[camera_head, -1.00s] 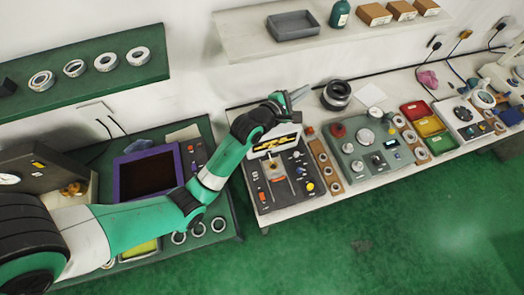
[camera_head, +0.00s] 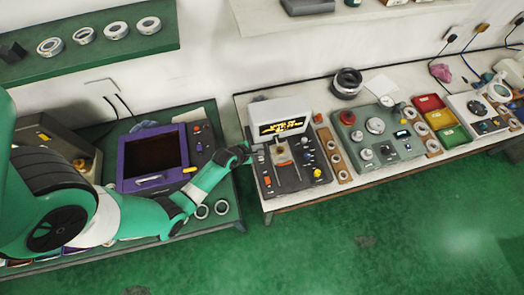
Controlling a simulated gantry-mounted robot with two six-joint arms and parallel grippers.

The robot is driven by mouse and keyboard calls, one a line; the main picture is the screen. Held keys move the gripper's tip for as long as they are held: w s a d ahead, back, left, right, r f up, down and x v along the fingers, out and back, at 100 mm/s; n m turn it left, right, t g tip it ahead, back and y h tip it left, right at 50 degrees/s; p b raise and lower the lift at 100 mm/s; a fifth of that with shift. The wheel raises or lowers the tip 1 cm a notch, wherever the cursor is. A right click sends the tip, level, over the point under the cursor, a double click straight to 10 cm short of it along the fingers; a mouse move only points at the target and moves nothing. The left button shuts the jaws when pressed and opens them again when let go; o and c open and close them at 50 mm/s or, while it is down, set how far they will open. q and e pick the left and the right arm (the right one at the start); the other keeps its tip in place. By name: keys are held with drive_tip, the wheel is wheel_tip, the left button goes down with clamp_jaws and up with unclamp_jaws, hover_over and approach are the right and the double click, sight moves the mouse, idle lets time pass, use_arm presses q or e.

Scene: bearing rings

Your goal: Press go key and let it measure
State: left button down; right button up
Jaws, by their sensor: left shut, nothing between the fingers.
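A dark measuring machine (camera_head: 290,183) stands on the white bench at the middle, with a grey head and a lit display (camera_head: 283,127) of yellow text too small to read. Its panel carries several small knobs and keys, among them an orange key (camera_head: 267,181) and a yellow knob (camera_head: 317,173). I cannot tell which one is the go key. My left gripper (camera_head: 257,148) is shut and empty at the machine's left edge, just beside the display head. I cannot tell whether it touches the machine. My right gripper is not in view.
A purple-framed screen (camera_head: 152,158) stands on the green bench at left, under my left arm. A wooden strip with rings (camera_head: 334,153) and a grey-green instrument (camera_head: 376,137) stand right of the machine. Red, yellow and green trays (camera_head: 440,119) lie farther right.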

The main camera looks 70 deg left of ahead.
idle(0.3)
use_arm(q)
drive_tip(key=b, duration=0.8)
hover_over(259, 160)
wheel_tip(259, 160, down, 8)
drive_tip(key=shift+r, duration=0.1)
drive_tip(key=shift+f, duration=0.45)
idle(1.1)
drive_tip(key=shift+f+b, duration=0.4)
drive_tip(key=shift+b, duration=0.1)
drive_tip(key=shift+f, duration=0.35)
idle(0.3)
drive_tip(key=shift+r+p, duration=0.6)
drive_tip(key=shift+r, duration=0.15)
